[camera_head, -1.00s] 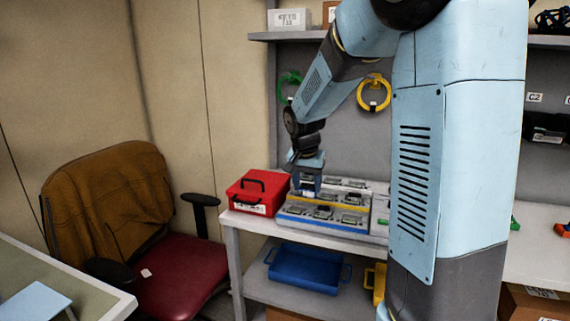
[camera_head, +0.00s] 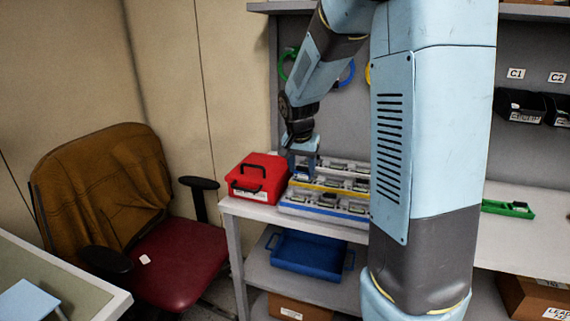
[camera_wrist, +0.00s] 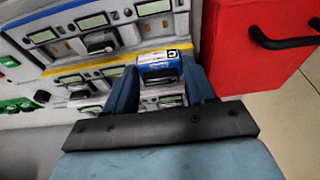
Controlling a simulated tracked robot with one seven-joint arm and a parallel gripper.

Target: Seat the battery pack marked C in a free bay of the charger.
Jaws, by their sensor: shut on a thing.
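In the wrist view the battery pack marked C (camera_wrist: 158,70) has a blue and white label. It sits between both fingers of my gripper (camera_wrist: 161,76), which is shut on it. The charger (camera_wrist: 62,54) lies below and beyond, grey with yellow and blue stripes and several bays with small displays. Some bays hold dark packs. In the head view my gripper (camera_head: 303,158) is over the left end of the charger (camera_head: 322,212), close to the red box. The pack is not clear there. I cannot tell whether the pack's lower end touches a bay.
A red box (camera_head: 257,178) with a black handle stands left of the charger, close to my gripper. A green tray (camera_head: 508,209) holding a dark item lies on the bench at right. A blue tray (camera_head: 306,255) is on the lower shelf. A chair (camera_head: 130,220) stands left.

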